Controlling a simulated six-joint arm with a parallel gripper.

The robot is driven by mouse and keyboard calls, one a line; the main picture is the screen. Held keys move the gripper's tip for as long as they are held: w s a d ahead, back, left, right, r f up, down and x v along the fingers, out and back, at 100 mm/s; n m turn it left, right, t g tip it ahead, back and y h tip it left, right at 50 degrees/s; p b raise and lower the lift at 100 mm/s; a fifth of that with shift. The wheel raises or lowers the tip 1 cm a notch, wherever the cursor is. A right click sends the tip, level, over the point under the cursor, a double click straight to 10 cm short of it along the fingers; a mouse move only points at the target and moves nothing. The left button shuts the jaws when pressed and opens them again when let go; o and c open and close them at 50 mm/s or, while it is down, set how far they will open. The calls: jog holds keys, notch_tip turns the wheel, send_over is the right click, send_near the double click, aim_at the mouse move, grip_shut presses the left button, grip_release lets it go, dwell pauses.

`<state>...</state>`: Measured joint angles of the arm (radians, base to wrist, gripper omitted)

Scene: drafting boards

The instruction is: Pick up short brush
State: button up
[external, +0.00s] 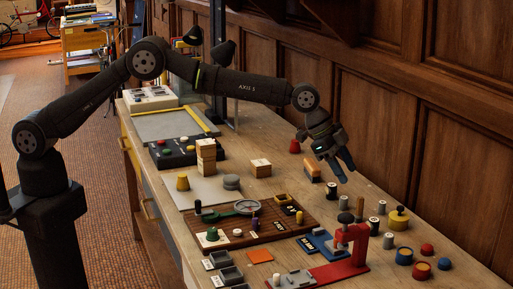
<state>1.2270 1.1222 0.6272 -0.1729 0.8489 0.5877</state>
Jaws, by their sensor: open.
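My gripper (344,174) hangs above the back right part of the wooden table, fingers pointing down and to the right. Its jaws are open and I see nothing held between them. A small orange-brown block with a dark lower part (313,169) rests on the table just left of my fingers. It looks like the short brush, but it is too small to be sure. My gripper appears apart from it, and the exact height above the table cannot be told.
Several small cylinders stand right of my gripper, with a red press (353,243) in front. A brown board (255,226) holds a magnifier. The panelled wall (400,100) runs close behind the table.

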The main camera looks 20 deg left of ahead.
aim_at(360, 197)
jog(key=shift+x, duration=4.15)
jog(key=shift+a, duration=0.1)
grip_shut()
